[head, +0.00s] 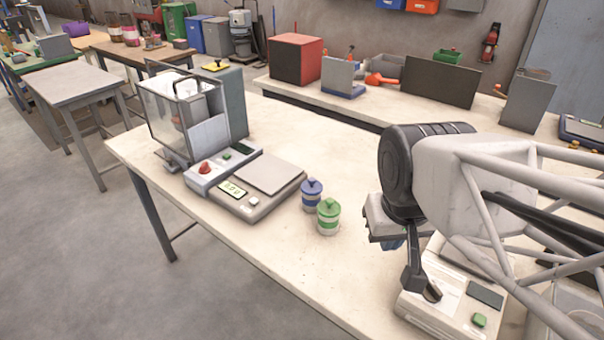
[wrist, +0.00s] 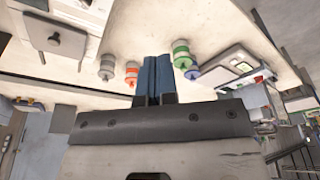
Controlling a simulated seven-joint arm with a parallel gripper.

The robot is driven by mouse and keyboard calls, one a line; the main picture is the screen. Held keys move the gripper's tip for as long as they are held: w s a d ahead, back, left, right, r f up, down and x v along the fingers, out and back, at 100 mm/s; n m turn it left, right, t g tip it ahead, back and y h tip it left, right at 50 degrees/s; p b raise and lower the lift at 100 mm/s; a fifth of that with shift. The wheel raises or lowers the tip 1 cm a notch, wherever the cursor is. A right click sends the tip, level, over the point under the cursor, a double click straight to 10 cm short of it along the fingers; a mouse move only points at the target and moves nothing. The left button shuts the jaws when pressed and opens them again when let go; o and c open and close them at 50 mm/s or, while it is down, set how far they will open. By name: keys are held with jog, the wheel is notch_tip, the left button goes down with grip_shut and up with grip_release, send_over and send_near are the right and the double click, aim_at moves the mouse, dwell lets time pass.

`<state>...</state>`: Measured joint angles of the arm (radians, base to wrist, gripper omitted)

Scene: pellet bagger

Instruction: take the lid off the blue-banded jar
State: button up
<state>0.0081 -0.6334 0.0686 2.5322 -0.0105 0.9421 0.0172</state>
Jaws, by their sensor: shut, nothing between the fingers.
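The blue-banded jar (head: 312,197) stands upright on the pale table, with a blue knobbed lid on it. It also shows in the wrist view (wrist: 193,71), right of my fingers. The green-banded jar (head: 328,219) stands close beside it, with a green knobbed lid; it also shows in the wrist view (wrist: 181,56). My gripper (wrist: 154,60) has its blue fingers together with nothing between them. It is apart from the blue-banded jar, off to its right in the head view, where my arm mostly hides the fingers.
A scale (head: 247,207) stands left of the jars. An orange-banded jar (wrist: 131,71) and a grey-banded jar (wrist: 107,66) show left of my fingers in the wrist view. A white device (head: 447,303) sits at the front right. The table in front of the jars is clear.

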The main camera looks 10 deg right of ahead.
jog(key=o, duration=1.8)
jog(key=shift+o, duration=0.2)
jog(key=m+g+y, duration=0.3)
jog(key=m+y, duration=0.2)
jog(key=m, duration=1.2)
send_over(312, 183)
jog(key=d, duration=0.3)
jog(key=f, duration=0.7)
jog(key=w+f, duration=0.1)
jog(key=f, duration=0.2)
jog(key=shift+d+f, duration=0.15)
jog(key=shift+d, duration=0.05)
jog(key=shift+w+f, duration=0.4)
jog(key=shift+w, duration=0.05)
jog(key=shift+a, duration=0.1)
